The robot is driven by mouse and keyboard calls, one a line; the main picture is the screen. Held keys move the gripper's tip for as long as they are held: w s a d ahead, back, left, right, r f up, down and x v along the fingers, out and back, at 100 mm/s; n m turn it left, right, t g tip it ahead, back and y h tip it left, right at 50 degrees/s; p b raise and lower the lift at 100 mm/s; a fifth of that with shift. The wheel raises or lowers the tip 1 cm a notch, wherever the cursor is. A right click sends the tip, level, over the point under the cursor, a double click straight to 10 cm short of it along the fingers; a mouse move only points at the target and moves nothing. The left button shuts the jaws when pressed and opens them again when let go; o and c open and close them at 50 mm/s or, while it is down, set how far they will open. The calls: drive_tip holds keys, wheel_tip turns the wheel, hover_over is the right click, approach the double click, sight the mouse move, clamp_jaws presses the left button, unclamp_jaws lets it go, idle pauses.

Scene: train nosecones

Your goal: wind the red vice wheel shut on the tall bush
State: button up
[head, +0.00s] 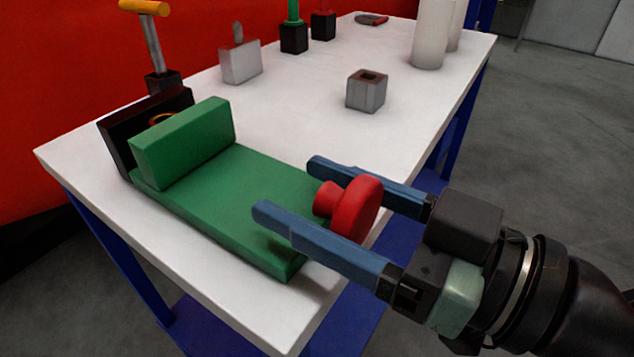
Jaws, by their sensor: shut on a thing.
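A green vice (235,200) lies along the near left of the white table. Its green jaw block (182,143) stands close to a dark back plate (115,150). A small orange-brown rim (163,117), perhaps the top of the tall bush, shows between them. The rest of it is hidden behind the green block, so I cannot tell whether the jaws touch it. The red vice wheel (357,207) is at the vice's right end. My gripper (290,186) is shut on the wheel, with one blue finger on each side.
A grey block with a square hole (366,91) and a grey knobbed block (240,61) stand behind the vice. White cylinders (432,35) stand at the far right. A yellow-handled tool (152,40) rises behind the dark plate.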

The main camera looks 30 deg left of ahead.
drive_tip(key=shift+r+m+p, duration=0.3)
drive_tip(key=shift+m+p, duration=0.6)
drive_tip(key=shift+p, duration=0.15)
drive_tip(key=shift+f+m+p, duration=0.3)
drive_tip(key=shift+m+p, duration=0.25)
drive_tip(key=shift+m, duration=0.05)
drive_tip(key=o, duration=1.3)
drive_tip(key=shift+o, duration=0.2)
drive_tip(key=d+p, duration=0.3)
drive_tip(key=d, duration=1)
drive_tip(key=shift+s, duration=0.25)
